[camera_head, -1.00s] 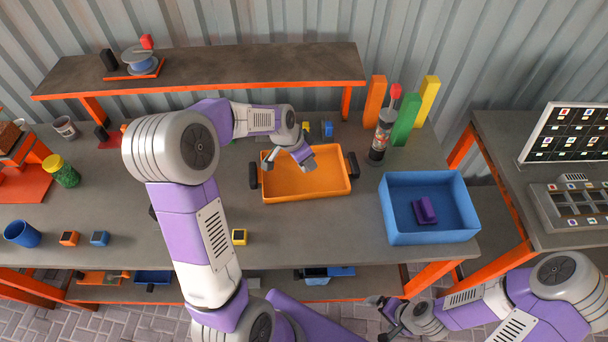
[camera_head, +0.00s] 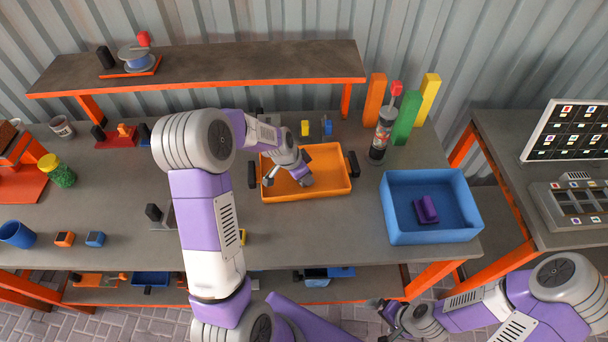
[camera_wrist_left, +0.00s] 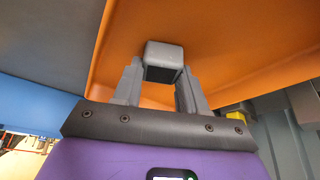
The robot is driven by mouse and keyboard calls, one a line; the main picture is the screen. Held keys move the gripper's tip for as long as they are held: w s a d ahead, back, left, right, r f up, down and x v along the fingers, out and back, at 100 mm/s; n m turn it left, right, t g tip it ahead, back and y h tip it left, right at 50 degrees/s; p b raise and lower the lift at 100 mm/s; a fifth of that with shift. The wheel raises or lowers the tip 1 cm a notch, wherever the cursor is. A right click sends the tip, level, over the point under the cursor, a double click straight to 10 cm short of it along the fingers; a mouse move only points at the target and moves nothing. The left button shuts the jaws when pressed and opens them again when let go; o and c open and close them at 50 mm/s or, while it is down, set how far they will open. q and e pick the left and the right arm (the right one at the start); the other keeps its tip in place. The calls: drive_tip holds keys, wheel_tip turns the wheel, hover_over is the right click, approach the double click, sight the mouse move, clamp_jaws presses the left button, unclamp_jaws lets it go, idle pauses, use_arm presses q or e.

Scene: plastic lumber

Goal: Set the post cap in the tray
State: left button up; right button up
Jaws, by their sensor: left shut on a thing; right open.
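The orange tray (camera_head: 335,188) lies mid-table with dark handles at its sides. My left gripper (camera_head: 285,182) is over the left part of the tray, pointing down. In the left wrist view my left gripper (camera_wrist_left: 160,82) is shut on a small grey post cap (camera_wrist_left: 163,55) with a dark face. The tray's orange surface (camera_wrist_left: 230,45) fills much of that view behind the cap. The cap is hard to make out in the head view, and I cannot tell whether it touches the tray. My right gripper (camera_head: 388,318) is open and empty, low in front of the table.
A blue bin (camera_head: 432,237) with a purple piece (camera_head: 426,210) stands right of the tray. A dark cylinder with a red top (camera_head: 383,130) and upright coloured boards (camera_head: 406,118) stand behind. Small orange (camera_head: 64,239) and blue blocks (camera_head: 95,239) lie at front left.

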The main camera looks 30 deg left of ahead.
use_arm(q)
drive_tip(key=o, duration=1.2)
drive_tip(key=shift+f, duration=0.1)
drive_tip(key=p+v, duration=0.1)
drive_tip(key=v, duration=1.1)
drive_tip(key=shift+p, duration=0.4)
drive_tip(key=shift+a, duration=0.1)
